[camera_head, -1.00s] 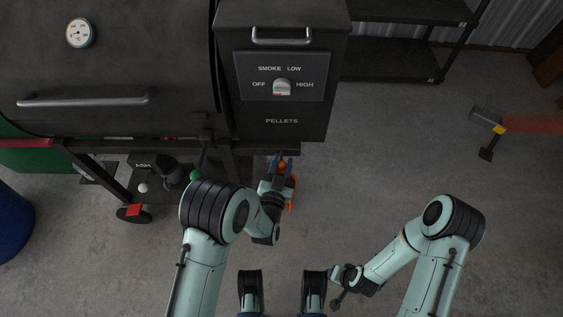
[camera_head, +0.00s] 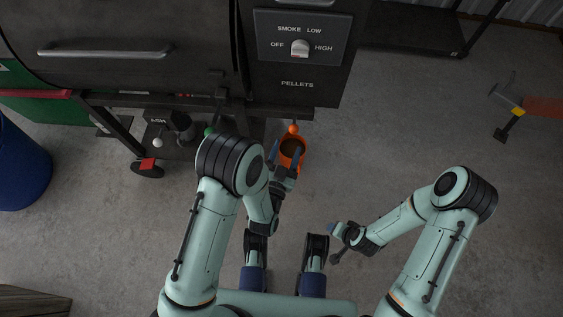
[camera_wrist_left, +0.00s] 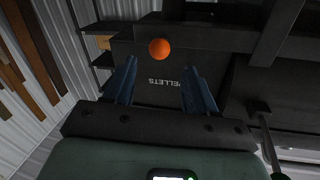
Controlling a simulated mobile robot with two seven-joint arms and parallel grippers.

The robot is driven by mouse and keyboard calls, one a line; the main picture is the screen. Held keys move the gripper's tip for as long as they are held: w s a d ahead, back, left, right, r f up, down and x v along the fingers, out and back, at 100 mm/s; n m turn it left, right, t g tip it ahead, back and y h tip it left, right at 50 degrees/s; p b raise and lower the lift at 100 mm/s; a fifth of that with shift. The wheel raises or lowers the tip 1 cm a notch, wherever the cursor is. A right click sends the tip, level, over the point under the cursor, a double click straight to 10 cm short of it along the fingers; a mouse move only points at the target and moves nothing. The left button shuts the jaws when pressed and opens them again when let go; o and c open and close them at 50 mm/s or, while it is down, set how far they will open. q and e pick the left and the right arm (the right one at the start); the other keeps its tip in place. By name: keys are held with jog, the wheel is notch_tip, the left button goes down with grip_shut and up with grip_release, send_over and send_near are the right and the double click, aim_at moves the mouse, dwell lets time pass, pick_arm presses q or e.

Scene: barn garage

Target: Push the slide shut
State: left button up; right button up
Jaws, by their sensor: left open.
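An orange ball knob (camera_head: 293,129) sticks out below the front edge of the pellet hopper (camera_head: 297,97); the slide's plate is hidden under the hopper. In the left wrist view the knob (camera_wrist_left: 159,48) shows beyond and between the fingertips, with nothing held. My left gripper (camera_head: 285,158) is open, just in front of the knob and over an orange bucket (camera_head: 291,142). The same gripper (camera_wrist_left: 159,80) shows both blue fingers apart in the left wrist view. My right gripper (camera_head: 338,231) is low at the right, away from the hopper; its opening is too small to read.
A green knob (camera_head: 209,131) and a white knob (camera_head: 158,142) are under the grill (camera_head: 120,60) at the left. A blue barrel (camera_head: 20,165) stands far left. A hammer-like tool (camera_head: 508,105) lies at the right.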

pick_arm(q)
jog(key=shift+s+a, duration=0.25)
jog(key=shift+s, duration=0.95)
jog(key=shift+s+a, duration=0.25)
jog(key=shift+s, duration=0.9)
pick_arm(e)
jog(key=shift+w+r, duration=0.45)
jog(key=shift+w, duration=0.05)
